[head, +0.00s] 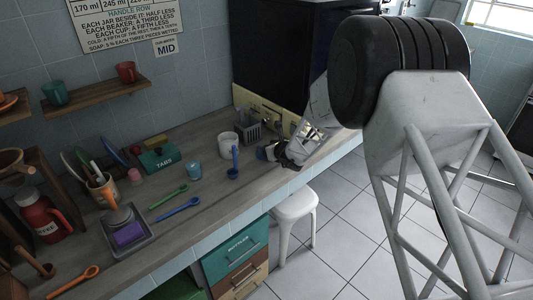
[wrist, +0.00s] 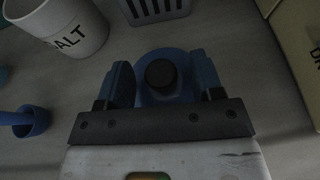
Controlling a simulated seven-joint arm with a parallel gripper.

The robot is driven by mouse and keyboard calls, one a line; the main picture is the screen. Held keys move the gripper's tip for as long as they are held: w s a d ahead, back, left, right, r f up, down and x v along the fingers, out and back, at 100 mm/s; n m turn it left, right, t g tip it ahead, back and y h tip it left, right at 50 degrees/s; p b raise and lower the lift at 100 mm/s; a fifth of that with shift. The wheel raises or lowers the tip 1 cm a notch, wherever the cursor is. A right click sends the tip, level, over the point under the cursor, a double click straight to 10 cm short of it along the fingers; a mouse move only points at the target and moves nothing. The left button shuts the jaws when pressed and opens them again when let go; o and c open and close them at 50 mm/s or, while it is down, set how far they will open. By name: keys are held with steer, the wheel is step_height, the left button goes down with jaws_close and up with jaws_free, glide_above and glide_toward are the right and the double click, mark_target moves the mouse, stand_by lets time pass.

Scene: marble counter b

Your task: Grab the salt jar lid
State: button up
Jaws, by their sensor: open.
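The salt jar lid (wrist: 150,95) is a blue disc with a dark round knob. In the wrist view it lies between the two blue fingers of my gripper (wrist: 165,82), which stand apart, one on each side of it. I cannot tell whether either finger touches it. The white salt jar (wrist: 72,30), with "ALT" of its label showing, stands to the upper left, and it also shows in the head view (head: 229,146). In the head view my gripper (head: 268,152) is low over the counter, right of the jar, and largely hides the lid.
A grey basket (wrist: 158,8) is just beyond the lid. A blue scoop (wrist: 35,121) lies to the left. Cream-coloured boxes (head: 265,108) stand behind at the wall. The counter's front edge is close to my gripper, with a white stool (head: 296,205) below.

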steer(key=shift+w+a+f, duration=0.1)
steer(key=shift+w+a, duration=0.2)
steer(key=shift+c, duration=0.2)
steer(key=c, duration=0.9)
